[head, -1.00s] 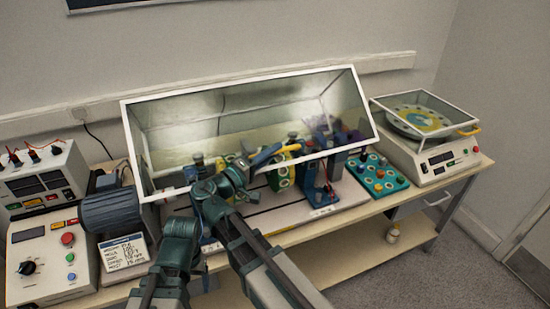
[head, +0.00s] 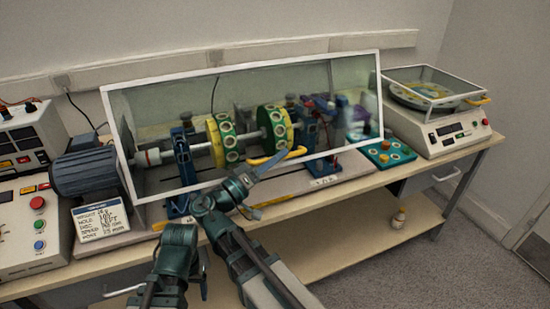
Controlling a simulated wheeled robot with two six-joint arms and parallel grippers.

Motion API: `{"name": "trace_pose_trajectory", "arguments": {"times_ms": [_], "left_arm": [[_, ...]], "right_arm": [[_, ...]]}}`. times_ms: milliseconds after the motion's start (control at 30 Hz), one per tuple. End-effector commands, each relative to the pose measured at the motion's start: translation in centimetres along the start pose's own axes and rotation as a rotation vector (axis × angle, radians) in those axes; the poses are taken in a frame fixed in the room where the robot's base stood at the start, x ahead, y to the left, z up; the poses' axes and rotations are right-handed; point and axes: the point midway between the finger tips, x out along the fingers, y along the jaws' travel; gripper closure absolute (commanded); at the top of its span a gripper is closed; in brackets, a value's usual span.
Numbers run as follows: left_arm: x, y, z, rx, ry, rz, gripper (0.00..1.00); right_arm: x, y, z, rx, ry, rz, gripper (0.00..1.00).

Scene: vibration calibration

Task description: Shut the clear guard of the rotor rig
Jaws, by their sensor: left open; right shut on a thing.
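The rotor rig's clear guard (head: 235,68) has a white frame and slopes over the rig. Its lower front edge is low, close to the rig base (head: 325,195); I cannot tell whether they touch. Through it I see green and yellow rotor discs (head: 275,127) on a shaft between blue stands (head: 184,157). My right gripper (head: 270,164) is shut on the yellow handle (head: 292,153) at the guard's front edge. My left gripper (head: 203,282) hangs low in front of the bench, apart from the guard; its fingers are open but mostly hidden by my arms.
A motor (head: 84,172) and a label card (head: 101,219) stand left of the guard, beside control boxes (head: 30,225). A teal block (head: 388,153) and a balance machine (head: 440,128) with its own clear cover stand at right.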

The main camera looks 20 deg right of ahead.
Motion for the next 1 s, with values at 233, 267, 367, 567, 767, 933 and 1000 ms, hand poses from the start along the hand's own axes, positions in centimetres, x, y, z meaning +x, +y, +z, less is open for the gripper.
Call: {"name": "trace_pose_trajectory", "arguments": {"times_ms": [233, 267, 367, 567, 767, 933, 1000], "left_arm": [[5.8, 0.6, -0.3, 0.0, 0.0, 0.0, 0.26], [6.2, 0.6, -0.4, 0.0, 0.0, 0.0, 0.26], [7.3, 0.7, -0.4, 0.0, 0.0, 0.0, 0.26], [8.8, 0.8, -0.5, 0.0, 0.0, 0.0, 0.26], [9.4, 0.9, -0.6, 0.0, 0.0, 0.0, 0.26], [9.4, 0.9, -0.6, 0.0, 0.0, 0.0, 0.26], [9.4, 0.9, -0.6, 0.0, 0.0, 0.0, 0.26]], "right_arm": [[-1.5, -3.8, 3.3, 0.106, 0.005, 0.04, 1.0], [-1.6, -4.0, 3.5, 0.112, 0.005, 0.042, 1.0], [-1.8, -4.8, 4.2, 0.121, 0.006, 0.046, 1.0], [-2.2, -5.8, 5.1, 0.122, 0.006, 0.047, 1.0], [-2.3, -6.3, 5.4, 0.122, 0.006, 0.046, 1.0], [-2.3, -6.3, 5.5, 0.121, 0.007, 0.046, 1.0], [-2.3, -6.3, 5.5, 0.121, 0.007, 0.047, 1.0]]}}
